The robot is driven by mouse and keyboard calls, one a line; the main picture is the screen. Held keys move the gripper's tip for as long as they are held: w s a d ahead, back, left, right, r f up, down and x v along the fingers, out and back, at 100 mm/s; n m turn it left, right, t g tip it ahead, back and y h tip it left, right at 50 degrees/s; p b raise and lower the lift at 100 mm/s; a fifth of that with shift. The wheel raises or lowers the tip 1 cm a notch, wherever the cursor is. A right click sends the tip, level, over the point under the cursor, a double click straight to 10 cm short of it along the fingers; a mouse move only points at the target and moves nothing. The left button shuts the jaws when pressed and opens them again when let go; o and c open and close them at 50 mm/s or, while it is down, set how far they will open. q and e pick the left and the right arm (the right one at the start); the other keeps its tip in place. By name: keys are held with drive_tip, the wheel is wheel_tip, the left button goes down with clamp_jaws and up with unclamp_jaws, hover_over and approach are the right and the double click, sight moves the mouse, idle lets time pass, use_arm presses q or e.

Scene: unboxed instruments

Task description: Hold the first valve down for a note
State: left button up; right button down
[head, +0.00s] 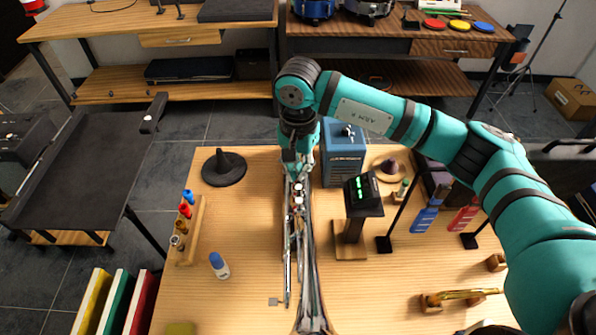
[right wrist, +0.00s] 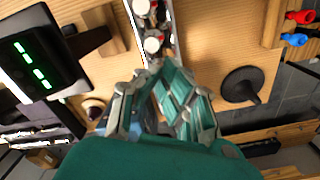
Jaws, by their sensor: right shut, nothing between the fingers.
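The silver trumpet (head: 312,300) lies lengthwise along the middle of the wooden table. Pale round valve tops with red below show near its middle, one (head: 299,200) just in front of my gripper. In the right wrist view, two valve tops show, a nearer one (right wrist: 152,44) and a farther one (right wrist: 142,7). My right gripper (head: 298,176) points down over the trumpet, fingers together and empty. In the right wrist view its fingertips (right wrist: 157,68) are right beside the nearer valve top. Contact, and any valve under the fingers, are hidden. My left gripper is not in view.
A black display with green marks (head: 362,190) stands close right of the trumpet. A blue box (head: 344,152) is behind it. The front left tabletop is mostly clear.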

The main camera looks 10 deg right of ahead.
drive_tip(key=shift+r+p, duration=0.95)
drive_tip(key=shift+r, duration=2.2)
